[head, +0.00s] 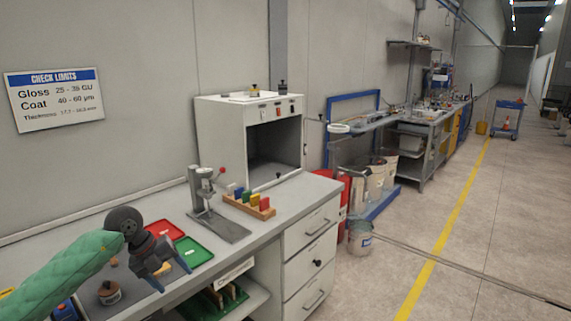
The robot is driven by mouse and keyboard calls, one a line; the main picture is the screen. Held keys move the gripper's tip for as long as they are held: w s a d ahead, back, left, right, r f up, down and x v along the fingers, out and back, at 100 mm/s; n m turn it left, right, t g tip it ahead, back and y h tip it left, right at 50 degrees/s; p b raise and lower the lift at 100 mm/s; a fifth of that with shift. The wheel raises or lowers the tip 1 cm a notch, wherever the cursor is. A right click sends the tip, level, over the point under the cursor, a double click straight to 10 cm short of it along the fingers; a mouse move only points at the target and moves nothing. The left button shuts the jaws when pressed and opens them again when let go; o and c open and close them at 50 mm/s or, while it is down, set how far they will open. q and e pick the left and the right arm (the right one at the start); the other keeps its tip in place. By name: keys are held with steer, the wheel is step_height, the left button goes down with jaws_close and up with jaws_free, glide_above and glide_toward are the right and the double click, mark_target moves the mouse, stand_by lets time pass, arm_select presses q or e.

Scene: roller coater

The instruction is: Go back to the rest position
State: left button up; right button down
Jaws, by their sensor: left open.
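My left gripper (167,272) shows at the lower left, on an arm with a green padded sleeve. Its jaws are open and point down and to the right, over the front part of the grey workbench (275,205). I see nothing held between the fingers. A green tray (194,252) and a red tray (164,230) lie just behind and to the right of it. A small round lidded pot (109,293) stands to the left of the fingers. My right gripper is not in view.
A press stand (213,210) and a wooden block holder with coloured pieces (250,203) stand on the bench. A white open-fronted cabinet (250,137) is behind them. A bucket (360,238) stands on the floor past the drawers (311,258).

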arm_select(q)
steer(key=d+f+n+t+h, duration=0.3)
steer(key=d+n+t+h, duration=0.4)
steer(key=d+h, duration=0.8)
steer(key=s+a+f+n+t+y, duration=0.2)
steer(key=s+f+n+y, duration=0.1)
steer(key=f+n+y, duration=0.5)
steer(key=s+a+f+n+t+y, duration=0.2)
steer(key=f+n+y, duration=0.3)
steer(key=f, duration=0.4)
steer(key=s+a+f+n+t+y, duration=0.2)
steer(key=s+f+n+y, duration=0.1)
steer(key=f+n+y, duration=0.5)
steer(key=s+d+f+g+h, duration=0.1)
steer(key=s+d+f+g, duration=0.1)
steer(key=s+f+g, duration=0.4)
steer(key=s+d+f+n+g, duration=0.1)
steer(key=s+d+f+g, duration=0.2)
steer(key=s+f+g, duration=0.4)
steer(key=s+f, duration=0.4)
steer(key=s, duration=0.4)
steer(key=s+f, duration=0.4)
steer(key=s, duration=0.5)
steer(key=shift+s+d+h, duration=0.15)
steer(key=shift+s+h, duration=0.1)
steer(key=shift+h, duration=0.15)
